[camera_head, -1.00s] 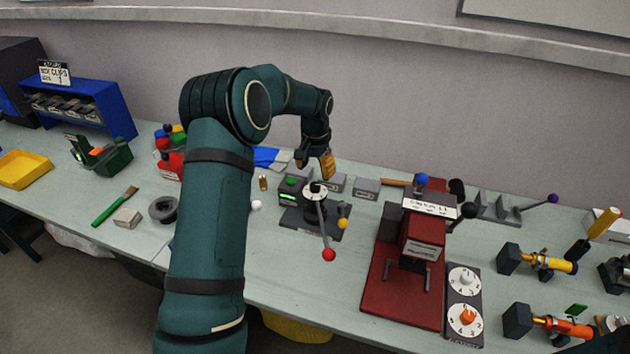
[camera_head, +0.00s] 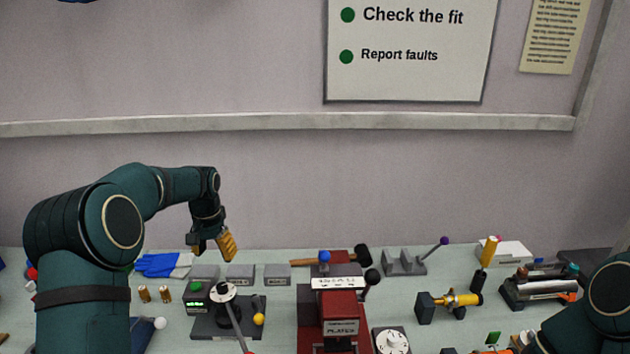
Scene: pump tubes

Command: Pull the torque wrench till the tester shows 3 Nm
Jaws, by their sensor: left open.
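The torque tester (camera_head: 197,294) is a dark box with a green lit display and a green button, on a dark base plate. Its reading is too small to make out. Beside it on the plate is a round white dial head (camera_head: 223,291). The torque wrench (camera_head: 235,324) runs from this head toward the front, and its red end is cut off at the bottom edge. A yellow ball (camera_head: 258,319) stands right of it. My left gripper (camera_head: 214,250), with yellow fingers, is open and empty, above and behind the tester.
A red press stand (camera_head: 340,328) with a ball-ended lever stands right of the tester. Grey blocks (camera_head: 240,275), a hammer (camera_head: 332,258) and blue gloves (camera_head: 163,264) lie along the back. Yellow tube fittings (camera_head: 458,300) and a tool tray (camera_head: 541,286) are at right.

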